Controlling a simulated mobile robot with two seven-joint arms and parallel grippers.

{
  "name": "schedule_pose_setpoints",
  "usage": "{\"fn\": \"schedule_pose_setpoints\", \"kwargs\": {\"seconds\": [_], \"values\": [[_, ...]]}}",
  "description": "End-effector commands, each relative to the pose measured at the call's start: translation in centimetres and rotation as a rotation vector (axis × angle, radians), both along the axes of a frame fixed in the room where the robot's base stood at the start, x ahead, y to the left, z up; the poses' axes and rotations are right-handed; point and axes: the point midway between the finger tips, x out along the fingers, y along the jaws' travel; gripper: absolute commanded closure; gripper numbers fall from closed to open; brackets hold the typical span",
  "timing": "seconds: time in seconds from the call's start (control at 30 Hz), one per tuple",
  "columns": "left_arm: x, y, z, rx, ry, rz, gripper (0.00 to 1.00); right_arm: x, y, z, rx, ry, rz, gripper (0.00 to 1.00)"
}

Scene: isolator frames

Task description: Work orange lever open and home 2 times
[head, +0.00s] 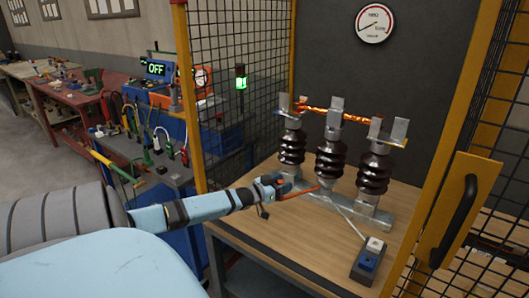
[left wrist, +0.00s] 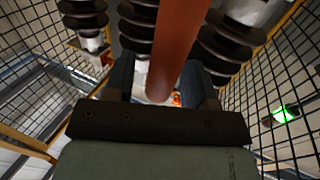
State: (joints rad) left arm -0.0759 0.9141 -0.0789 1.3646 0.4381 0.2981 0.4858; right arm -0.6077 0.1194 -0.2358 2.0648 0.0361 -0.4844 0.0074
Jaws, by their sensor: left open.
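The orange lever (head: 302,192) is a thin rod at the foot of the isolator frame, level with the lower insulators. My left gripper (head: 276,187) is at the lever's left end, inside the cage opening. In the left wrist view the lever (left wrist: 181,40) runs between the fingers of my left gripper (left wrist: 163,83), which are open on either side of it. I cannot tell whether either finger touches it. The isolator has three dark brown insulators (head: 331,163) and an orange bar (head: 337,115) across their tops. My right gripper is not in view.
Mesh panels (head: 240,80) and a yellow post (head: 450,150) flank the opening. A green lamp (head: 241,82) glows at left.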

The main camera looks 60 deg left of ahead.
Motion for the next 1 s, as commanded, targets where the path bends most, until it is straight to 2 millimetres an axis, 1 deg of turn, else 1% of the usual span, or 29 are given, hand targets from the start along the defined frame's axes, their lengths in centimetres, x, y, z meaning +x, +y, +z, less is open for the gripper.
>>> {"fn": "schedule_pose_setpoints", "kwargs": {"seconds": [0.2,0.4,0.6,0.7,0.8,1.0], "values": [[-3.6,0.1,-0.1,0.0,0.005,0.0,0.49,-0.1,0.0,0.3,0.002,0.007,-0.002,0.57],[-7.2,0.1,0.0,-0.001,0.004,0.0,0.49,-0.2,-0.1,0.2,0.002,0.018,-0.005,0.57],[-10.4,0.2,0.1,0.0,0.002,0.0,0.49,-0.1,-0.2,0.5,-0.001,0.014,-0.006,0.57],[-11.5,0.3,0.0,0.0,0.002,0.001,0.49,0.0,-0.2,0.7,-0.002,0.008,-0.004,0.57],[-12.2,0.3,0.0,0.0,0.001,0.0,0.49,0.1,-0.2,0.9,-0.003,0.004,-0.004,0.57],[-12.6,0.3,0.1,0.001,-0.001,0.0,0.49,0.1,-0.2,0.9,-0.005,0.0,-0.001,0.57]]}}
